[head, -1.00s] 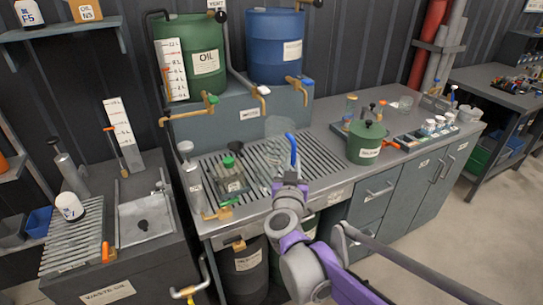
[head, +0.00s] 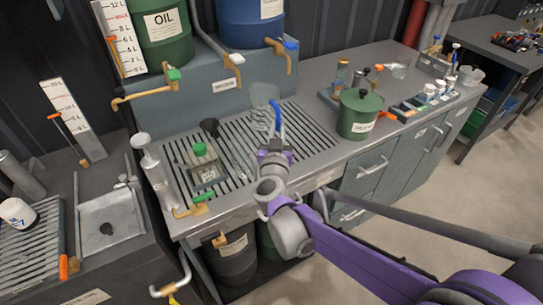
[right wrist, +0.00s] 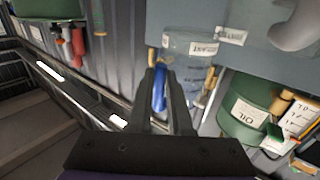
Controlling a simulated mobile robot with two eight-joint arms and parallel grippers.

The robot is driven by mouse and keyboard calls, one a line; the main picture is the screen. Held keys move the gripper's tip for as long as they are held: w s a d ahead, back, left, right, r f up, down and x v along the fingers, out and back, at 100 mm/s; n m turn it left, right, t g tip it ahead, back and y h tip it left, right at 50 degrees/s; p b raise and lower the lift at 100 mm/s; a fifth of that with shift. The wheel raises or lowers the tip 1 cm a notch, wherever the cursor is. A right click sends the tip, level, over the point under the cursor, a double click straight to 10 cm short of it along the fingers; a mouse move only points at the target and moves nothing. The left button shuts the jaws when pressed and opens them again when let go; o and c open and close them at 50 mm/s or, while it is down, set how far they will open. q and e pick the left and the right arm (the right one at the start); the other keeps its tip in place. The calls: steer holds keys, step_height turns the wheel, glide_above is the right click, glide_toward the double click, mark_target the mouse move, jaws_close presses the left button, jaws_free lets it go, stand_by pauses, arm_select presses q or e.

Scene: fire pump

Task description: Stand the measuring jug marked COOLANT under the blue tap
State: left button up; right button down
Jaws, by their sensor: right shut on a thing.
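A clear measuring jug (head: 263,97) with a blue handle (head: 277,117) is held above the slatted drain grating (head: 310,135). My right gripper (head: 274,150) is shut on the blue handle. The right wrist view shows the jug (right wrist: 188,60), with a label too small to read, and the gripper fingers (right wrist: 168,85) at its handle. The blue tap (head: 284,52) comes from the blue drum's stand, above and right of the jug in the head view. I cannot tell whether the jug touches the grating. My left gripper is not in view.
Another faint clear vessel (head: 242,158) and a green-capped container (head: 203,162) stand on the grating. A green lidded pot (head: 359,114) stands right of it.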

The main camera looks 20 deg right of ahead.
step_height(320, 180, down, 12)
steer(key=shift+d+f+b, duration=0.1)
steer(key=shift+b, duration=0.95)
steer(key=c, duration=1.3)
jaws_free()
steer(key=shift+f, duration=0.15)
steer(key=o, duration=0.5)
steer(key=shift+c, duration=0.2)
